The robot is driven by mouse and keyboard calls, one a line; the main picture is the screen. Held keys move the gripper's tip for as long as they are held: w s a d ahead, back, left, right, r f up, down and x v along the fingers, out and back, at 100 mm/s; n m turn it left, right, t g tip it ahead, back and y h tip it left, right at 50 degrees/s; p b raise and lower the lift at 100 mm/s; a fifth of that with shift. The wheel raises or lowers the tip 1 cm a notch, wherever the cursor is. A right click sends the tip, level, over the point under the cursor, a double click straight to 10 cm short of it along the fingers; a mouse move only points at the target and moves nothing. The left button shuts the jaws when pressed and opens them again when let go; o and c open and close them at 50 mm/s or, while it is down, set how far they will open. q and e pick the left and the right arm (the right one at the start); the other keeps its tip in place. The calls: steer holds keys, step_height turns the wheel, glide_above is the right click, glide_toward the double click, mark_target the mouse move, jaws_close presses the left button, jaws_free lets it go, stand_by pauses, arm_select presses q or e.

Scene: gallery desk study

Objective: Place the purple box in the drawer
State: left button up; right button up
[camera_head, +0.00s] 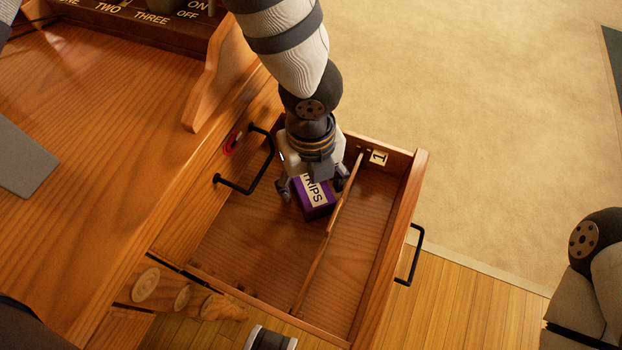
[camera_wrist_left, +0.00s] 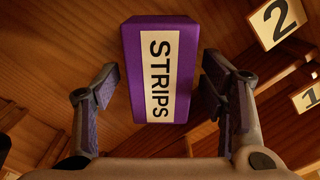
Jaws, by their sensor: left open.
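The purple box (camera_head: 315,198), with a white label reading STRIPS, is inside the open wooden drawer (camera_head: 384,262). It is in the compartment nearer the desk, close beside the thin divider (camera_head: 327,240). My left gripper (camera_head: 311,189) is above it, pointing down, with its fingers apart on either side of the box. In the left wrist view, the box (camera_wrist_left: 160,70) stands between the open fingers (camera_wrist_left: 160,100) with a gap on each side. The gripper hides part of the box in the head view. My right gripper is out of view.
A number 1 tag (camera_head: 379,157) is on the drawer's far wall, and a number 2 tag (camera_wrist_left: 277,20) shows in the left wrist view. Black handles (camera_head: 245,185) are on the desk front and drawer front (camera_head: 412,256). The drawer's outer compartment looks empty.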

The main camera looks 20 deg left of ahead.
mark_target(310, 183)
arm_select(q)
step_height(310, 183, up, 12)
steer(key=p, duration=0.3)
steer(key=shift+r+p, duration=0.15)
steer(key=shift+p, duration=0.15)
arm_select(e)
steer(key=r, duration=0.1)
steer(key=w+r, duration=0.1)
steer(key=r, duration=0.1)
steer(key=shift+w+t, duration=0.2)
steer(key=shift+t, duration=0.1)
